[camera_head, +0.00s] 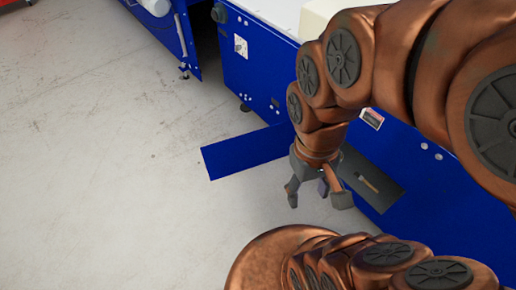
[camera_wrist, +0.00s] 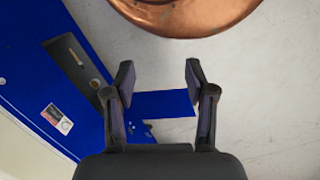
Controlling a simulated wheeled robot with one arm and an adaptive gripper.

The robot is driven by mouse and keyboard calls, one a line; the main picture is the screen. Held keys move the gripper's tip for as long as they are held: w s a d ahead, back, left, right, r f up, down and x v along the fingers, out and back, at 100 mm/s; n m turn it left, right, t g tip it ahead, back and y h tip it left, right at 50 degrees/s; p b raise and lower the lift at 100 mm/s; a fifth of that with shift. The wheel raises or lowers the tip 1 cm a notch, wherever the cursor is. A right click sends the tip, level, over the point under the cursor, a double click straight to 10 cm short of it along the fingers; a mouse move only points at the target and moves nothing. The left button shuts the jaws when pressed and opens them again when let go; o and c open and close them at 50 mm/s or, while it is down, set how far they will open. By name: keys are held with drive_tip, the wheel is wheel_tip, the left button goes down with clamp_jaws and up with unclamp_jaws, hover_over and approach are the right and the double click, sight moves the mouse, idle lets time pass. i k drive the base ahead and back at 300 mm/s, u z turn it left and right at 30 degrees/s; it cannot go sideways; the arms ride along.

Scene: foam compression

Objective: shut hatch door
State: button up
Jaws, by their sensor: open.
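The hatch door (camera_head: 245,153) is a flat blue panel that stands open, sticking out from the blue machine (camera_head: 262,82) over the floor. The dark hatch opening (camera_head: 396,190) is in the machine's side, with a small light-brown item inside. My gripper (camera_head: 317,198) is open and empty, pointing down in front of the opening, to the right of the door. In the wrist view the door (camera_wrist: 168,104) shows between and beyond the fingers (camera_wrist: 158,75), apart from them as far as I can tell. The opening (camera_wrist: 88,82) lies to the left there. My arm hides part of the door's hinge side.
A warning label (camera_head: 372,118) and a switch (camera_head: 241,45) are on the machine's side. Another blue unit (camera_head: 160,25) stands at the upper left. The grey floor (camera_head: 100,130) to the left is clear.

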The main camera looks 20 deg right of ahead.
sight(224, 159)
drive_tip(key=k, duration=0.3)
drive_tip(key=u, duration=1.15)
drive_tip(key=i, duration=4)
drive_tip(key=z, duration=4.55)
drive_tip(key=i, duration=0.5)
drive_tip(key=u, duration=0.1)
